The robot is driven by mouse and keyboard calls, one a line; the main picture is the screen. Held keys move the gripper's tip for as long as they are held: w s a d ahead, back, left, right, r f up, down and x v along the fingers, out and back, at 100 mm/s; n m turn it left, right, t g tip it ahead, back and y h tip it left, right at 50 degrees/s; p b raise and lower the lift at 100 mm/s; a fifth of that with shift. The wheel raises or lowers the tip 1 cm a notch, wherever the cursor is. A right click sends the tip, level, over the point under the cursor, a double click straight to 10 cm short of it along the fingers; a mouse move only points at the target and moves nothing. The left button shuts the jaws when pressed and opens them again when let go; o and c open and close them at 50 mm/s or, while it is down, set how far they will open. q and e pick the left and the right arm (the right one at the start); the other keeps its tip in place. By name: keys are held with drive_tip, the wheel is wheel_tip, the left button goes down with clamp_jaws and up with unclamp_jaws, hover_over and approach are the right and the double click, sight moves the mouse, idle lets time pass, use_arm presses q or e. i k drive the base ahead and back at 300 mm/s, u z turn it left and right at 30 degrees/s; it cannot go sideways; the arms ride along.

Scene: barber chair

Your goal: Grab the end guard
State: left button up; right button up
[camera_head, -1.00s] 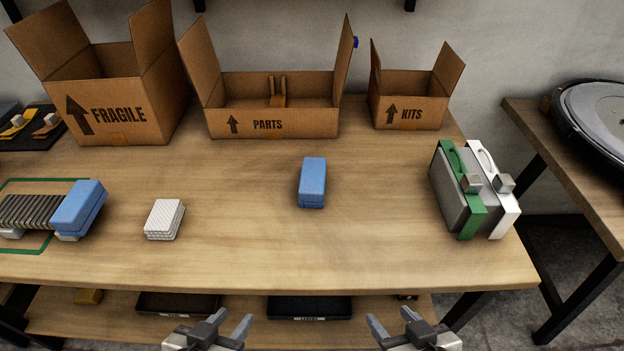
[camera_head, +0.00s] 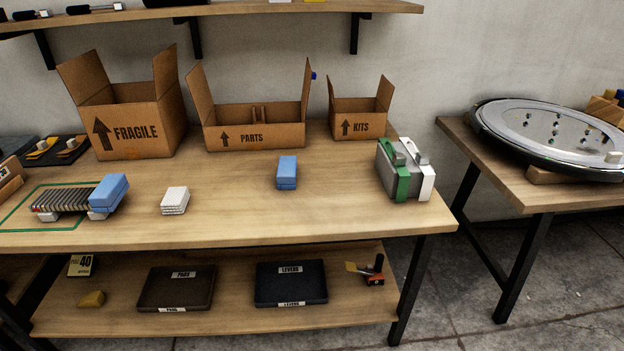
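A lone blue block (camera_head: 287,172), which may be the end guard, stands on the wooden bench (camera_head: 235,215) right of the middle. A second blue block (camera_head: 109,193) sits at the right end of a row of dark slats (camera_head: 65,199) inside a green outline at the left. I cannot tell from the picture which blue block is the end guard. A white stack (camera_head: 175,200) lies between the two blue blocks. Neither of my grippers is in view.
Cardboard boxes marked FRAGILE (camera_head: 137,131), PARTS (camera_head: 252,136) and KITS (camera_head: 355,126) line the bench's back. A green-and-white case (camera_head: 405,172) stands near its right edge. Dark trays (camera_head: 176,288) (camera_head: 291,284) lie on the lower shelf. A second table (camera_head: 500,175) stands at the right.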

sight(287, 165)
drive_tip(key=z, duration=0.45)
drive_tip(key=i, duration=0.8)
drive_tip(key=u, duration=1.7)
